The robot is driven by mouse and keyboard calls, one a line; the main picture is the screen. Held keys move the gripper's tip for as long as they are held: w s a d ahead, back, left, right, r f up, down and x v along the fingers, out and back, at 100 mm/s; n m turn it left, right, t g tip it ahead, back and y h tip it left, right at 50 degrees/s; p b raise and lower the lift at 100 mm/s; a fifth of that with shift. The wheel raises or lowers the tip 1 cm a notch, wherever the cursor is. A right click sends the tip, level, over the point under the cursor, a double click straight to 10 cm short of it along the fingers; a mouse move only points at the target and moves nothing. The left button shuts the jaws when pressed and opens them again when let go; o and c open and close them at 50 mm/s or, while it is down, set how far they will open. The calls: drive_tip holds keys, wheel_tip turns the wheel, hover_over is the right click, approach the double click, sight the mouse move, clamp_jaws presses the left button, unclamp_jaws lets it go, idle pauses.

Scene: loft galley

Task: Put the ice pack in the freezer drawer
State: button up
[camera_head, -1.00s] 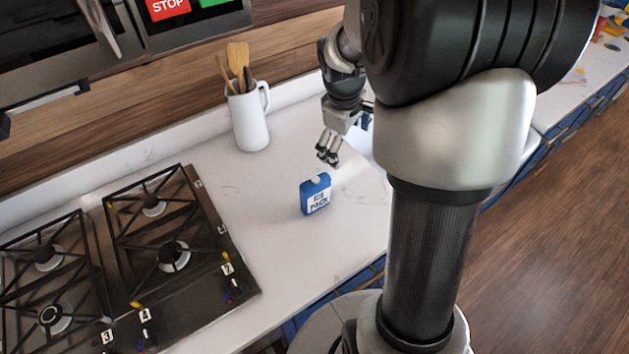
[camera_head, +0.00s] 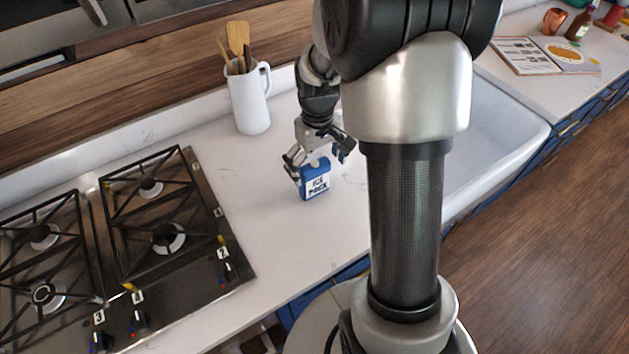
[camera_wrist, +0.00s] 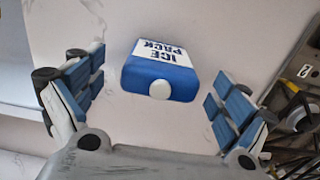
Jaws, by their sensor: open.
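The ice pack (camera_head: 315,181) is a small blue block with a white label and a pale cap, upright on the white counter. My gripper (camera_head: 319,160) is open just above and around it in the head view. In the wrist view the ice pack (camera_wrist: 160,72) lies between the spread fingers of my gripper (camera_wrist: 152,98), with clear gaps on both sides. The fingers do not appear to touch it. No freezer drawer can be made out in these frames.
A gas hob (camera_head: 150,245) is left of the ice pack. A white jug (camera_head: 247,100) with wooden utensils stands behind. A white sink (camera_head: 500,135) is to the right, with an open book (camera_head: 545,55) beyond. The counter (camera_head: 265,225) around the ice pack is mostly clear.

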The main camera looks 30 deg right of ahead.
drive_tip(key=f, duration=0.1)
drive_tip(key=f+b, duration=0.1)
drive_tip(key=f, duration=0.1)
drive_tip(key=w+f+b, duration=0.1)
drive_tip(key=f, duration=0.1)
drive_tip(key=shift+a+f, duration=0.15)
drive_tip(key=shift+f, duration=0.05)
drive_tip(key=shift+s+r, duration=0.1)
drive_tip(key=shift+c, duration=0.4)
drive_tip(key=c, duration=1.4)
wheel_tip(320, 180, up, 20)
drive_tip(key=p, duration=0.6)
drive_tip(key=a+f+b, duration=0.1)
drive_tip(key=a+f, duration=0.3)
drive_tip(key=f, duration=0.1)
drive_tip(key=a+f+b, duration=0.1)
drive_tip(key=a+f, duration=0.3)
drive_tip(key=f, duration=0.2)
drive_tip(key=a+f+b, duration=0.2)
drive_tip(key=a+f, duration=0.2)
drive_tip(key=f, duration=0.2)
drive_tip(key=shift+s+a, duration=0.1)
drive_tip(key=shift+a, duration=0.15)
